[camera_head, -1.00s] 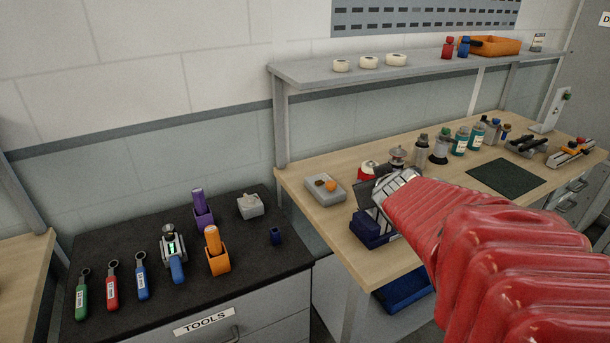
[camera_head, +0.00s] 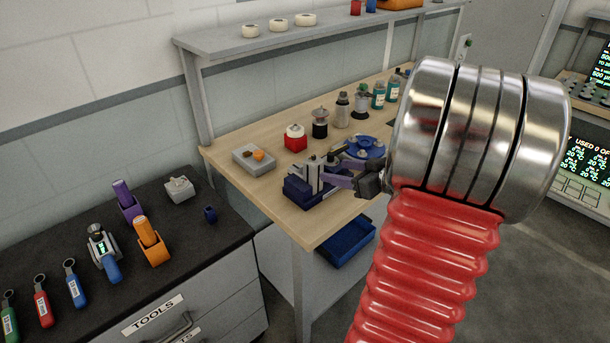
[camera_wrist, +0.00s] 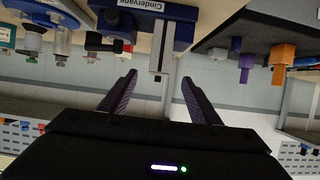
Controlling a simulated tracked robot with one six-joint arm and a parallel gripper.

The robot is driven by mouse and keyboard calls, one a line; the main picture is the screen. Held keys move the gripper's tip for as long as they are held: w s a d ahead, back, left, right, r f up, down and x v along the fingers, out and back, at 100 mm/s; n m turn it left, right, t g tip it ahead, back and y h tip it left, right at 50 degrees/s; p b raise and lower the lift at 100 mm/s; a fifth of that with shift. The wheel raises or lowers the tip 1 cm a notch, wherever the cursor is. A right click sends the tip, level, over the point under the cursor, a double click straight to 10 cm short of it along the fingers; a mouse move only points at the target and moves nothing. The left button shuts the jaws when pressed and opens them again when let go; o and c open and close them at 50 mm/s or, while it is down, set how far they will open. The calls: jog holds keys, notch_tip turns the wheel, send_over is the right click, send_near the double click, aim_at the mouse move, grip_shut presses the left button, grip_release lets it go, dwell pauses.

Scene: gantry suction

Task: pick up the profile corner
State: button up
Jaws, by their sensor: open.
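My gripper (camera_head: 338,172) is at the front of the wooden bench, beside a blue vise (camera_head: 302,195), with its dark fingers pointing at it. In the wrist view my gripper (camera_wrist: 159,79) is open, its two fingers apart with nothing gripped. That view is upside down and shows the vise (camera_wrist: 176,34), labelled "Cindervane". A light grey upright piece (camera_wrist: 165,48) stands at the vise, in line with the gap between the fingers. It looks like the profile corner, but I cannot tell it surely from a vise part. In the head view my fingers partly hide this area.
A grey tray (camera_head: 245,164) with small parts, a red-based jar (camera_head: 295,141), a blue round object (camera_head: 364,149) and several bottles stand near the vise. A blue bin (camera_head: 346,243) is below the bench. The black tool cabinet (camera_head: 60,262) stands at left.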

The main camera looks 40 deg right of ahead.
aim_at(319, 167)
jog(key=shift+w, duration=0.1)
jog(key=shift+x, duration=4.3)
jog(key=shift+x, duration=2.55)
jog(key=shift+c, duration=0.3)
grip_shut()
